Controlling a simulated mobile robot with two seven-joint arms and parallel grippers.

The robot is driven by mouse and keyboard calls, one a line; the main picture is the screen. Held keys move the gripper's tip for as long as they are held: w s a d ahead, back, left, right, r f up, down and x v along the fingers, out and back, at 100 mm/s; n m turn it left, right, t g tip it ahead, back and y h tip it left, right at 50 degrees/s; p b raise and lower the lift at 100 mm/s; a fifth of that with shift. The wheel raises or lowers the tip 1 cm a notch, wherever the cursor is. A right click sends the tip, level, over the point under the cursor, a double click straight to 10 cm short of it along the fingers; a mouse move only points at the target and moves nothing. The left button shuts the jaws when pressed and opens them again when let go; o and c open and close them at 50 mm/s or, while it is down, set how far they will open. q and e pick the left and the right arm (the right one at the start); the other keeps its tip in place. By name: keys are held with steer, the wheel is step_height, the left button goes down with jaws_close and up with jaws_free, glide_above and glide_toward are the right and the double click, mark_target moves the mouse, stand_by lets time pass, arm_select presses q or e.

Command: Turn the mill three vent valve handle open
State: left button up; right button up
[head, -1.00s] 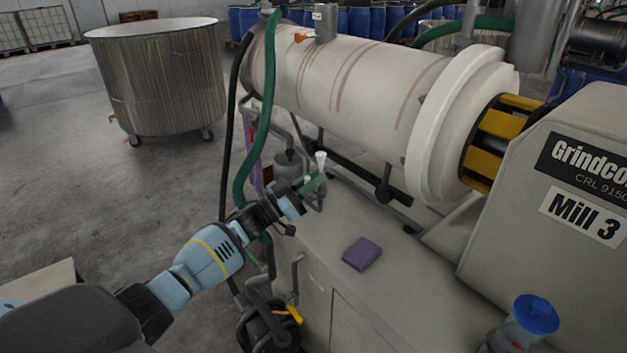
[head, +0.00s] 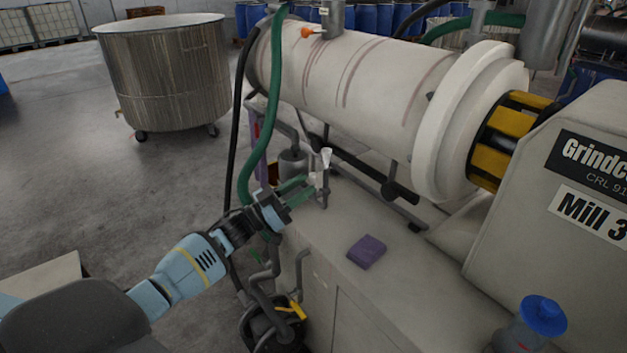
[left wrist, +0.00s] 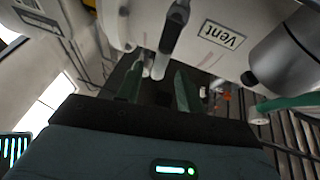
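Mill 3's vent valve shows in the head view as a small grey upright pipe fitting with a pale handle (head: 315,180) at the cabinet's far left corner. In the left wrist view a dark grey stem with a whitish end (left wrist: 159,66) stands by a "Vent" label (left wrist: 223,35), which reads upside down. My left gripper (head: 300,188) is open, its two green fingers apart and pointing at the valve from the lower left. In the wrist view the whitish end lies between and beyond the fingertips (left wrist: 158,75); I cannot tell whether they touch. My right gripper is not in view.
The mill's pale cylinder (head: 360,75) lies behind the valve. A green hose (head: 265,125) hangs close left of it. A large metal tub (head: 165,80) stands on the floor.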

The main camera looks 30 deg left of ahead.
arm_select(q)
steer(key=v, duration=0.2)
steer(key=shift+s+a, duration=0.15)
steer(key=shift+s, duration=0.1)
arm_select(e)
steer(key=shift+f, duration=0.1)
arm_select(q)
steer(key=shift+f, duration=0.15)
